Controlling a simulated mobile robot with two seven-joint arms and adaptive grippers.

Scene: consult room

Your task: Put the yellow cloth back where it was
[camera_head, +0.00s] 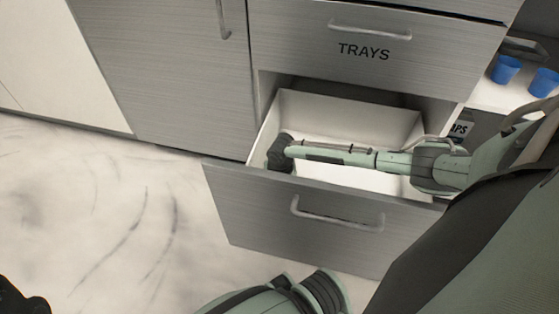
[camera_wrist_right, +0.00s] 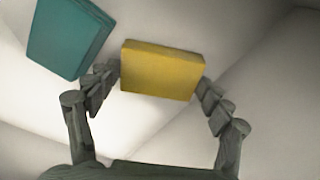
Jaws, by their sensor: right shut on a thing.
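The yellow cloth (camera_wrist_right: 160,70), a folded block, sits between the fingers of my right gripper (camera_wrist_right: 158,84) in the right wrist view. The gripper is shut on it. In the head view my right arm reaches in from the right across the open drawer (camera_head: 300,218), and the right gripper (camera_head: 279,155) is inside it near the front left corner. The cloth is hidden in the head view. A teal folded block (camera_wrist_right: 68,36) lies left of the yellow cloth in the wrist view. A dark part at the lower left edge looks like my left gripper (camera_head: 20,302), mostly cut off.
A shut cabinet door (camera_head: 170,70) is to the left. Blue cups (camera_head: 506,69) stand on a shelf at the right, near a partly hidden label. The pale floor at the left is clear.

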